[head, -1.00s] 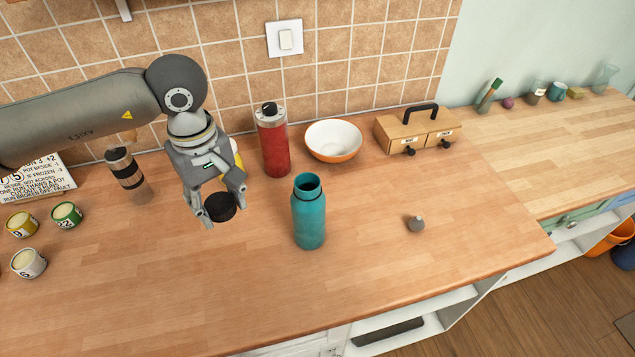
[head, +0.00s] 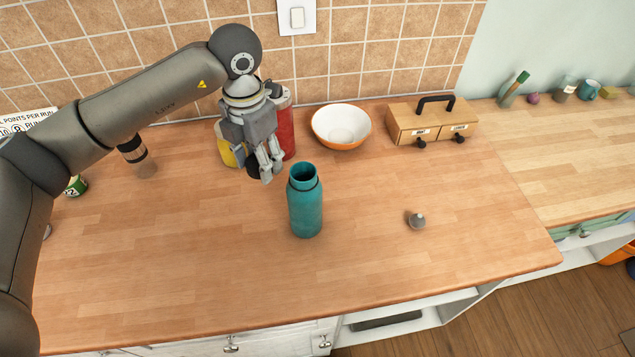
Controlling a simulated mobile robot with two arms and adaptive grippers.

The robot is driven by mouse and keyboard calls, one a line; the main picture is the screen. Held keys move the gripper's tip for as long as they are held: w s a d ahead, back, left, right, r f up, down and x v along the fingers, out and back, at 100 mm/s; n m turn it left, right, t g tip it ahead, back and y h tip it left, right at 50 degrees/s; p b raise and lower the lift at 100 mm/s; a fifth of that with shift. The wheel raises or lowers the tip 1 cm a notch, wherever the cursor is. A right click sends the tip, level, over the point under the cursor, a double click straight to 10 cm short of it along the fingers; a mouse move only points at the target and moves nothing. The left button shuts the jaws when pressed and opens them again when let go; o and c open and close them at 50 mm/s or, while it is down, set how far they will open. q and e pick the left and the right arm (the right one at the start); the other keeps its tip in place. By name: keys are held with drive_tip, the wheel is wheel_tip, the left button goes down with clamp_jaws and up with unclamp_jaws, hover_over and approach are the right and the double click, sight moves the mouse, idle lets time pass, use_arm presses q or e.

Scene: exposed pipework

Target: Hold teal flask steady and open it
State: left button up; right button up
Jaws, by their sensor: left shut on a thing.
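The teal flask (head: 305,208) stands upright on the wooden counter in the head view. Its mouth is uncovered and shows a dark inside. My left gripper (head: 264,176) is just behind and to the left of the flask, apart from it. It is shut on a round black lid (head: 253,168), mostly hidden by the fingers. My right gripper is not in view.
A red flask (head: 286,130) stands behind my left gripper, partly hidden, with a yellow object (head: 227,152) beside it. A white-and-orange bowl (head: 341,127) and wooden drawer box (head: 432,121) stand farther right. A small grey object (head: 416,220) lies right of the teal flask.

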sight(281, 202)
use_arm(q)
drive_tip(key=n, duration=0.2)
drive_tip(key=d+n, duration=0.1)
drive_tip(key=shift+w+f+n, duration=0.3)
drive_tip(key=shift+f+n, duration=0.1)
drive_tip(key=n, duration=0.3)
drive_tip(key=shift+w+d+f, duration=0.15)
drive_tip(key=shift+d+f, duration=0.1)
drive_tip(key=shift+f, duration=0.1)
drive_tip(key=f+n+p, duration=0.1)
drive_tip(key=f+n, duration=0.1)
drive_tip(key=f, duration=0.2)
drive_tip(key=f+n+p, duration=0.1)
drive_tip(key=f+n, duration=0.2)
drive_tip(key=f, duration=0.1)
drive_tip(key=d+f+n+p, duration=0.1)
drive_tip(key=f+n, duration=0.1)
drive_tip(key=f, duration=0.1)
drive_tip(key=shift+w+f+n+p, duration=0.25)
drive_tip(key=shift+f+n+p, duration=0.05)
drive_tip(key=shift+f, duration=0.1)
drive_tip(key=shift+f, duration=0.1)
